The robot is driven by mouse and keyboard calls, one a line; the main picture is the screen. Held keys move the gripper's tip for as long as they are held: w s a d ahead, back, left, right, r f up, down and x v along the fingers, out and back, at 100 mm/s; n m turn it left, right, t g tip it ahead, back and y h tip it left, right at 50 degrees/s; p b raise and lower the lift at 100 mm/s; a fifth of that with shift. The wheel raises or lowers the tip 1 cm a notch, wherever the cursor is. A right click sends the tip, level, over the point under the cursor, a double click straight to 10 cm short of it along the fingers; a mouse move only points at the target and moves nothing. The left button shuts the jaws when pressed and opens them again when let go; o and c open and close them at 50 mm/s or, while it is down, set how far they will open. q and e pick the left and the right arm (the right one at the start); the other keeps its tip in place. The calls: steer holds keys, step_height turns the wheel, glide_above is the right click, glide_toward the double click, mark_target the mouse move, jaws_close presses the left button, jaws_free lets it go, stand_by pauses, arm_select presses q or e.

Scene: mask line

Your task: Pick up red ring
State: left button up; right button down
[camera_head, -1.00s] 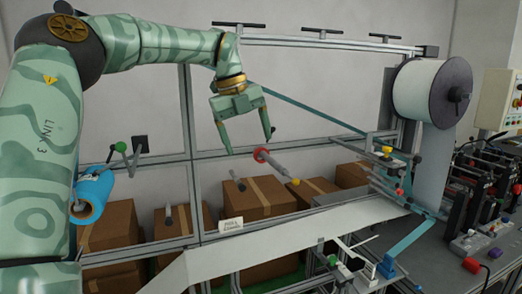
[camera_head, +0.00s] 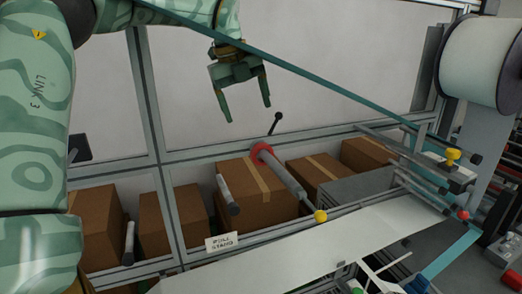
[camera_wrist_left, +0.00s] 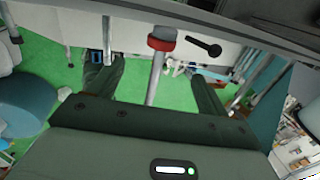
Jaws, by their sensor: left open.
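The red ring (camera_head: 262,149) sits around the far upper end of a grey rod (camera_head: 284,175) that carries a yellow ball (camera_head: 320,215) at its near end. My left gripper (camera_head: 247,113) is open and empty, fingers pointing down. In the head view it appears just above and left of the ring, apart from it. In the left wrist view the red ring (camera_wrist_left: 162,38) shows beyond and between the open fingers of my left gripper (camera_wrist_left: 150,70), with the rod running down between them. My right gripper is not in view.
A dark-knobbed lever (camera_head: 277,121) stands beside the ring. A teal strip (camera_head: 300,72) slants across near my gripper. Cardboard boxes (camera_head: 170,220) stand behind the frame. A white web (camera_head: 330,245) runs below the rod, and a large white roll (camera_head: 482,58) is at right.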

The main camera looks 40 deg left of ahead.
arm_select(q)
glide_above(260, 145)
steer(key=s, duration=0.2)
steer(key=f, duration=0.4)
steer(key=shift+a+f, duration=0.15)
steer(key=shift+a, duration=0.15)
steer(key=x, duration=0.4)
steer(key=shift+w+a, duration=0.2)
steer(key=shift+a, duration=0.05)
steer(key=shift+f+p, duration=0.3)
steer(key=p+x, duration=0.1)
steer(key=x, duration=0.3)
steer(key=shift+w+d+f+p, duration=0.1)
steer(key=shift+d+f+p, duration=0.15)
steer(key=shift+p, duration=0.1)
steer(key=shift+w+a+f, duration=0.1)
steer(key=shift+f, duration=0.15)
steer(key=c, duration=1.1)
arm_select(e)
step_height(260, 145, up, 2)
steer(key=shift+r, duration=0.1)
